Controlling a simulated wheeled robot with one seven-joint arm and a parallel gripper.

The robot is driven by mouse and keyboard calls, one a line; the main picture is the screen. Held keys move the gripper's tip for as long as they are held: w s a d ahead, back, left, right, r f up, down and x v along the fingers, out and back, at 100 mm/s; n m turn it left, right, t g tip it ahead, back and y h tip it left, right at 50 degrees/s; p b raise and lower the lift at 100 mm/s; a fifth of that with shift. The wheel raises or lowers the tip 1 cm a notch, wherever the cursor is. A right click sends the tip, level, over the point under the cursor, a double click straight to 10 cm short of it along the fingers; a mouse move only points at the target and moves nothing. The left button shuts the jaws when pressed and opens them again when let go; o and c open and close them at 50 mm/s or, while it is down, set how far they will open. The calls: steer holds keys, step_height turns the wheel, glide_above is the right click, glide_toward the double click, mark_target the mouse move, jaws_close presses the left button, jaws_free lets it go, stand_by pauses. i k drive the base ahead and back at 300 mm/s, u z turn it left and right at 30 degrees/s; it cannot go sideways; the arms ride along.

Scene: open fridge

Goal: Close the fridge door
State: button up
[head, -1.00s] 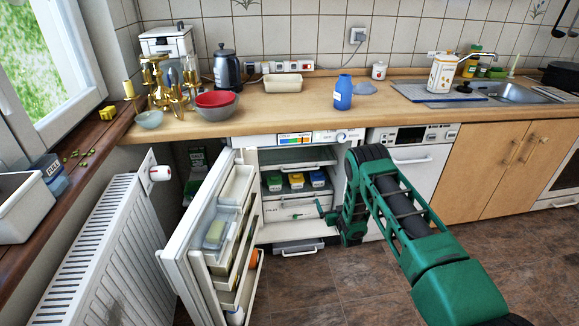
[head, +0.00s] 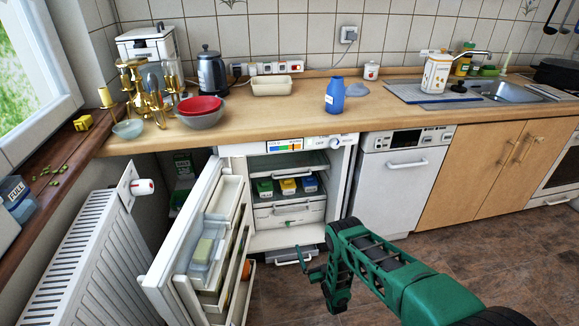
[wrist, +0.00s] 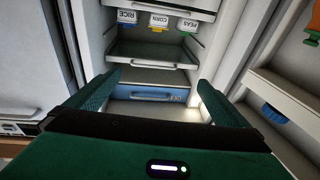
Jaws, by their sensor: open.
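The white fridge door (head: 172,235) stands wide open at the lower left, hinged on the fridge's left side, its inner shelves facing right. The fridge body (head: 342,190) is under the counter, its shelves and drawers exposed. My gripper (head: 313,274) is low in front of the fridge opening, right of the door and apart from it. In the wrist view, the open fingers (wrist: 158,94) are spread with nothing between them, facing the fridge interior. Part of the door's inner side (wrist: 275,100) shows at the right there. The door's lower end is cut off in the head view.
Boxes (head: 287,186) stand on a fridge shelf. A dishwasher (head: 402,180) is right of the fridge. Brown floor (head: 440,250) lies open at the right.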

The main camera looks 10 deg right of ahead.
mark_target(169, 284)
steer(key=i, duration=0.95)
steer(key=u, duration=0.1)
